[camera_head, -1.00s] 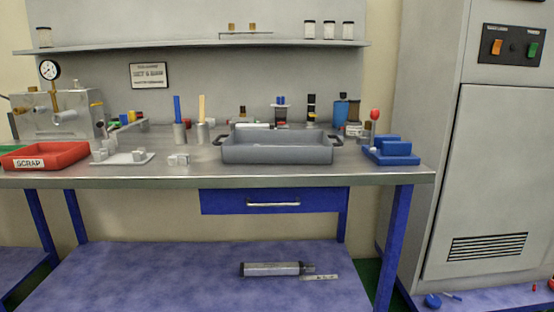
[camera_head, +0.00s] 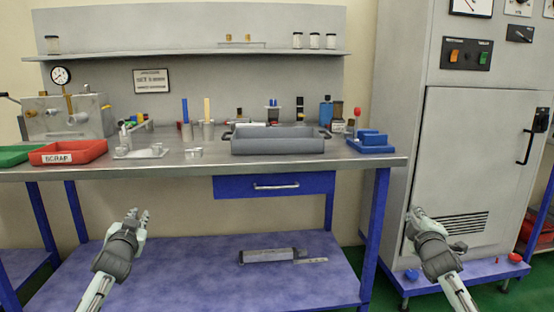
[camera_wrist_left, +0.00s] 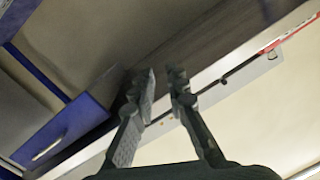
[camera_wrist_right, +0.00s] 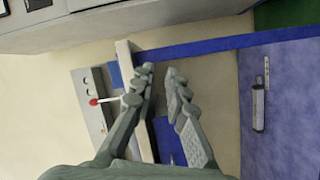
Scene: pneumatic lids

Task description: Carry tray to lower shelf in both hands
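The grey tray (camera_head: 277,146) sits level on the bench top, right of the middle, with a dark handle at each end. The lower shelf (camera_head: 190,278) is a blue board under the bench. My left gripper (camera_head: 137,213) is open and empty, in front of the bench, below the tray and to its left. My right gripper (camera_head: 417,213) is open and empty, right of the bench leg and in front of the grey cabinet. The fingers stand apart in the left wrist view (camera_wrist_left: 163,75) and in the right wrist view (camera_wrist_right: 160,70). Neither touches the tray.
A grey metal cylinder (camera_head: 265,255) lies on the lower shelf towards the right; the shelf's left part is clear. A blue drawer (camera_head: 274,186) hangs under the bench top. A red scrap bin (camera_head: 68,152) and a blue block holder (camera_head: 370,142) flank the tray.

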